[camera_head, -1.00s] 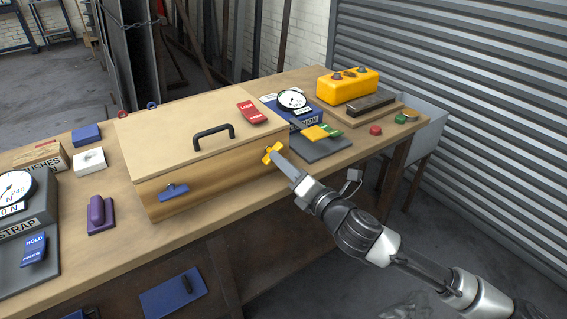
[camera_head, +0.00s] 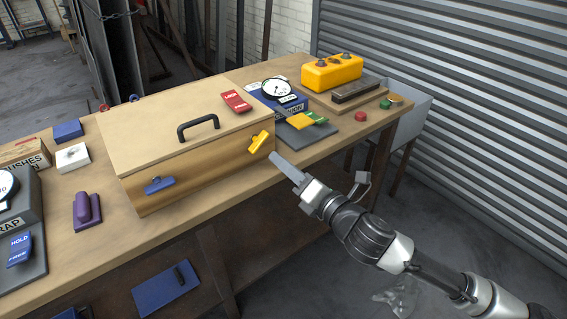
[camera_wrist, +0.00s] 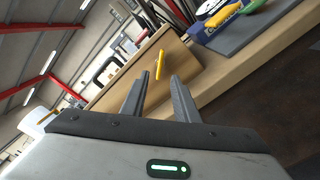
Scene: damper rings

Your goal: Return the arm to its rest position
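My gripper (camera_head: 276,158) is in front of the right end of the wooden box, clear of it. In the wrist view my gripper (camera_wrist: 156,84) shows two fingers apart with nothing between them. The yellow latch (camera_head: 258,142) sits tilted on the box's front face, just beyond the fingertips; it also shows in the wrist view (camera_wrist: 159,64). The wooden box (camera_head: 205,168) has its lid down, with a black handle (camera_head: 198,127) on top and a blue latch (camera_head: 159,184) on the left of its front.
A gauge (camera_head: 276,89), a yellow control box (camera_head: 332,72) and a red button (camera_head: 360,117) stand to the right of the box. The floor in front of the bench is open.

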